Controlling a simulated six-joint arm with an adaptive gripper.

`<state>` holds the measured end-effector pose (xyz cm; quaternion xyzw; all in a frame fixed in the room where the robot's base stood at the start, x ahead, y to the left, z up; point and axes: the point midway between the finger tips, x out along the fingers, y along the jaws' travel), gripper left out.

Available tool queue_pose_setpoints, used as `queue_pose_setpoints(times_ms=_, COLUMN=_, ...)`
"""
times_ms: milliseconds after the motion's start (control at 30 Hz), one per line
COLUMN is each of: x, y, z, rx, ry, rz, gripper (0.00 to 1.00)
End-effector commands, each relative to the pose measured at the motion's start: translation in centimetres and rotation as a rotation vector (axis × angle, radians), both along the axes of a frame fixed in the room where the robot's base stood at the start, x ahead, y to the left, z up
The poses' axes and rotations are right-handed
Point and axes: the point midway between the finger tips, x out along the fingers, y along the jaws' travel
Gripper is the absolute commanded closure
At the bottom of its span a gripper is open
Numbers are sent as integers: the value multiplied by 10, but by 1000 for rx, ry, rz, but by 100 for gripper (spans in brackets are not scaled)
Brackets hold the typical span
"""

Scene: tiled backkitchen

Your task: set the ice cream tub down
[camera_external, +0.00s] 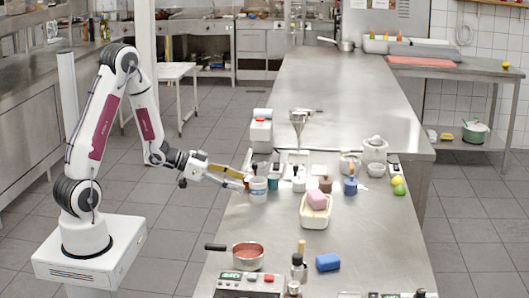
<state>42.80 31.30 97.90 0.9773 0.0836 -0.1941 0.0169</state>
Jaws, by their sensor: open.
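A small round white tub (258,190) with a blue band, which looks like the ice cream tub, stands upright on the left edge of the steel counter (262,222). My gripper (245,181) is open, with its fingers reaching in from the left right beside this tub. I cannot tell whether a finger touches it. The tub's far side and underside are hidden.
Close by stand a teal cup (273,183), a white bottle (299,181) and a blue jar (350,186). A cream-coloured box (315,218) holds a pink block (317,200). A red-filled pan (248,253) is nearer the front.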

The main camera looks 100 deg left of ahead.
Motion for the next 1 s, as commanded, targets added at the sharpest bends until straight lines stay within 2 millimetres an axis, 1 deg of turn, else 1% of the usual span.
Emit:
queue_pose_setpoints(times_ms=167, x=5, y=1, z=-2, rx=1, ry=0, rz=-1, gripper=41)
queue_pose_setpoints(times_ms=433, x=22, y=4, z=-9, rx=0, ry=0, rz=-2, gripper=41)
queue_pose_setpoints(times_ms=867, x=24, y=5, z=-11, rx=0, ry=0, rz=0, gripper=41)
queue_pose_setpoints(times_ms=1000, x=29, y=7, z=-14, rx=0, ry=1, rz=0, gripper=41)
